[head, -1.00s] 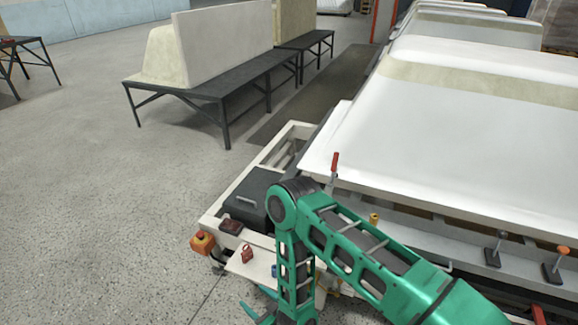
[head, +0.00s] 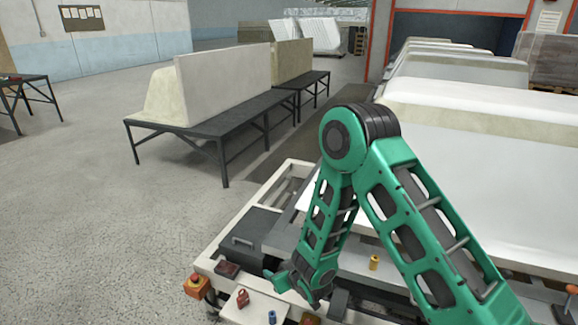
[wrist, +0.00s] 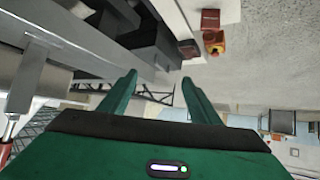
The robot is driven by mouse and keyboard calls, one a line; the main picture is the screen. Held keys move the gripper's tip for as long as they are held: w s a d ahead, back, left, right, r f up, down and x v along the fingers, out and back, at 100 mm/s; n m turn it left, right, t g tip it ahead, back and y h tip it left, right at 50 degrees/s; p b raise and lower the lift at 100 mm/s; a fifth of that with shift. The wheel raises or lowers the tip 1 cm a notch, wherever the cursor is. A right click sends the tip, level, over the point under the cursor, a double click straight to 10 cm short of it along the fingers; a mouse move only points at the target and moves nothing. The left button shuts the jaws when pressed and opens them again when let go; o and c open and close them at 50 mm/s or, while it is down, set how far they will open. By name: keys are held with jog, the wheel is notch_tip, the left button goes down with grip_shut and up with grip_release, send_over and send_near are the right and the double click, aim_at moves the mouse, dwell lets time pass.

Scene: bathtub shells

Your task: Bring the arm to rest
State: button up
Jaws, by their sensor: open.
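My green arm is bent, with its elbow raised at the centre right of the head view. My gripper (head: 286,281) hangs low at the end of the forearm, over the front left corner of the pale machine frame (head: 213,262). In the wrist view its two green fingers (wrist: 158,88) stand apart with nothing between them. In the head view the fingers are small and partly hidden by the wrist.
A white bathtub shell (head: 480,150) lies on the machine at right. A red padlock (head: 242,298), a blue fitting (head: 272,317) and a yellow one (head: 374,262) are near the arm. An orange button box (head: 196,286) sits at the corner.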

jog(key=w+d+r+m+g+h, duration=0.1)
jog(key=d+r+m+h, duration=0.15)
jog(key=d+r, duration=1.2)
jog(key=s+d+r+m+g+h, duration=0.2)
jog(key=s+d+r, duration=0.4)
jog(key=d+r, duration=0.4)
jog(key=s+d+r+m+g, duration=0.1)
jog(key=s+d+r, duration=0.35)
jog(key=s, duration=0.35)
jog(key=s+d+r+m+g, duration=0.1)
jog(key=s+d+r, duration=0.35)
jog(key=s, duration=0.45)
jog(key=s+d+f+m+g, duration=0.1)
jog(key=s+d+m+g, duration=0.1)
jog(key=s+d, duration=0.3)
jog(key=s+d+f+m+g, duration=0.1)
jog(key=s+d+m, duration=0.3)
jog(key=s, duration=0.6)
jog(key=shift+s+d+g, duration=0.35)
jog(key=shift+d+g, duration=0.35)
jog(key=shift+d, duration=0.05)
jog(key=shift+f, duration=0.1)
